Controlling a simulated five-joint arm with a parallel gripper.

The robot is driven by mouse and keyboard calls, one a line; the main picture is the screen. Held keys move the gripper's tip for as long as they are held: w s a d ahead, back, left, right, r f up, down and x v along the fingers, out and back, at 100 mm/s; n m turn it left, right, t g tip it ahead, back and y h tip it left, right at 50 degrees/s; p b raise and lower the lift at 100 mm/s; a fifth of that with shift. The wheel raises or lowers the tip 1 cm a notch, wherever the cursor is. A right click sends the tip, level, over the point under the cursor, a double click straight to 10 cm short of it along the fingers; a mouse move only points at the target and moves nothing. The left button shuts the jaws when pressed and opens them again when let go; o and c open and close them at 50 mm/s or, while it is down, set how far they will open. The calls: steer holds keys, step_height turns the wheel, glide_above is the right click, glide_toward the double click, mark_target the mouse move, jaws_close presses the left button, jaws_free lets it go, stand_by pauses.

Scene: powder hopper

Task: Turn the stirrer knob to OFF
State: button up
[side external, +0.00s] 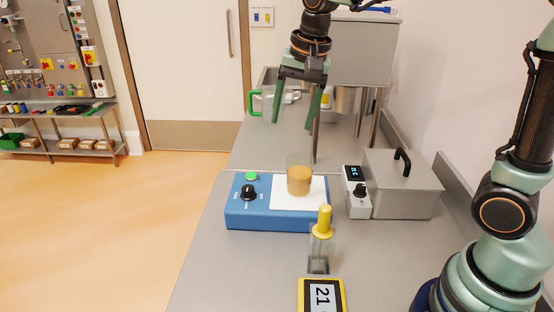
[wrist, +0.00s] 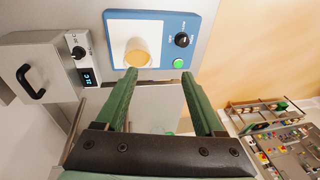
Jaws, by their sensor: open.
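The blue stirrer (side external: 276,214) sits on the steel bench with a white top plate. Its black knob (side external: 248,192) is at the left of its face, below a green button (side external: 251,176). In the wrist view the stirrer (wrist: 172,20) is at the top, with the knob (wrist: 182,39) near the green button (wrist: 178,63); the knob's setting is too small to read. A beaker of tan liquid (side external: 299,177) stands on the white plate. My gripper (side external: 291,124) is open and empty, above and behind the stirrer, fingers pointing down, apart from everything.
A grey lidded bath (side external: 402,185) with its own black knob and display stands right of the stirrer. A steel hopper (side external: 362,50) is behind my gripper. The bench's front left is clear.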

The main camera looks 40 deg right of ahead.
steer(key=w+a+f+m+g, duration=0.1)
steer(key=w+a+f+m, duration=0.25)
steer(key=w, duration=0.25)
steer(key=m+g, duration=0.2)
steer(key=m, duration=0.3)
glide_toward(248, 187)
step_height(248, 187, down, 9)
steer(key=shift+s+a+f, duration=0.1)
steer(key=shift+s+a, duration=0.05)
jaws_close()
